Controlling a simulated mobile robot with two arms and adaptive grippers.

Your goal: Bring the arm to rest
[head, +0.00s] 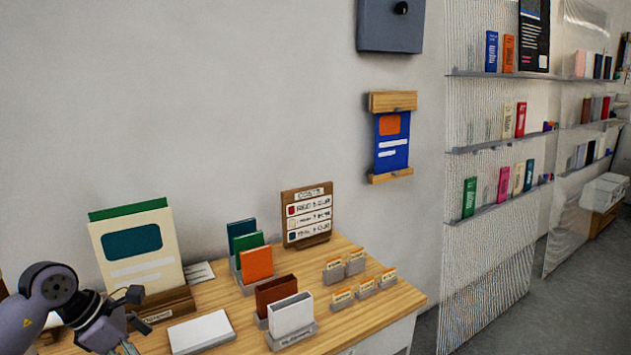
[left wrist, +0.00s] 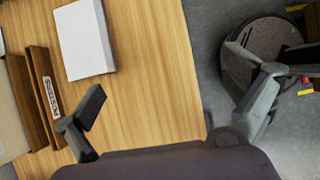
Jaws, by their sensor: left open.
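My left gripper (head: 130,318) is at the lower left of the head view, in front of the wooden table (head: 375,312). In the left wrist view my left gripper (left wrist: 170,95) has its fingers spread wide, with nothing between them. One finger is over the tabletop (left wrist: 155,60) and the other is past its edge, over the grey floor. A white block (left wrist: 84,40) lies on the table beyond the fingers, apart from them. It also shows in the head view (head: 200,331). My right gripper is not in either view.
A large cream book (head: 138,250) stands in a wooden holder at the table's left. Coloured books (head: 256,264), a white book (head: 291,315), small card stands (head: 342,298) and a sign board (head: 307,212) fill the table. A round dark object (left wrist: 268,45) is on the floor.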

